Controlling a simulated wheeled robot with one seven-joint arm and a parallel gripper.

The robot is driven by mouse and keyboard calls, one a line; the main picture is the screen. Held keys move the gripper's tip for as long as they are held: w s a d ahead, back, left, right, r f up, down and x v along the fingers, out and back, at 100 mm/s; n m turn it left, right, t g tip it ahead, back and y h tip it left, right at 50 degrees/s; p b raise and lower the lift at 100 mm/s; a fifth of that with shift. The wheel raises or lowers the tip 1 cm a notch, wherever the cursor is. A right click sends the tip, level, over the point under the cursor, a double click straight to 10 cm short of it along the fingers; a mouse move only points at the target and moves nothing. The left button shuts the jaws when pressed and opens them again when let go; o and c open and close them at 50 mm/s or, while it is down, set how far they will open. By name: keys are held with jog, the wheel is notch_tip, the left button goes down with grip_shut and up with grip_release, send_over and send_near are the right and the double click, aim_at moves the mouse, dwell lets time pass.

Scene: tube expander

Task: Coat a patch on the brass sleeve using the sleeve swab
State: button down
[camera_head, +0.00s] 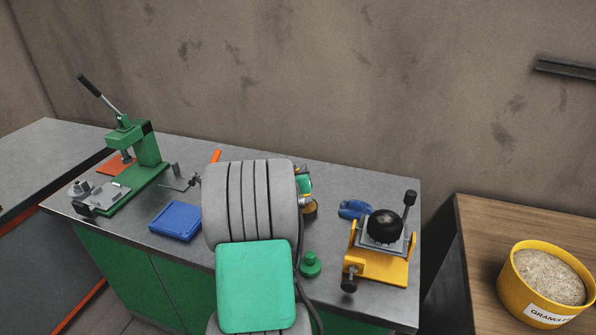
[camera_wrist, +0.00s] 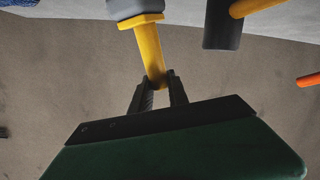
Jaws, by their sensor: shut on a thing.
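In the wrist view my gripper (camera_wrist: 162,82) is shut on the end of a yellow handle (camera_wrist: 150,55). The handle widens to a yellow collar, with a grey block (camera_wrist: 135,8) beyond it cut by the top edge. This may be the sleeve swab; its tip is out of view. In the head view my grey and green arm hides the gripper and the middle of the bench. Small yellow and dark parts (camera_head: 310,206) show just right of the arm; I cannot tell what they are. I cannot make out the brass sleeve for certain in either view.
The grey bench (camera_head: 330,212) carries a green lever press (camera_head: 148,150) at left, a blue tray (camera_head: 175,221), a green knobbed piece (camera_head: 311,265), a blue item (camera_head: 354,209) and a yellow fixture with a black dome (camera_head: 384,226). A yellow granule tub (camera_head: 520,290) stands at right.

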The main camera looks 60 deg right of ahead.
jog(key=shift+f+b, duration=0.55)
dwell(0.9)
jog(key=shift+r, duration=0.1)
jog(key=shift+r+p, duration=1.55)
jog(key=shift+r, duration=1.95)
jog(key=shift+w, duration=0.1)
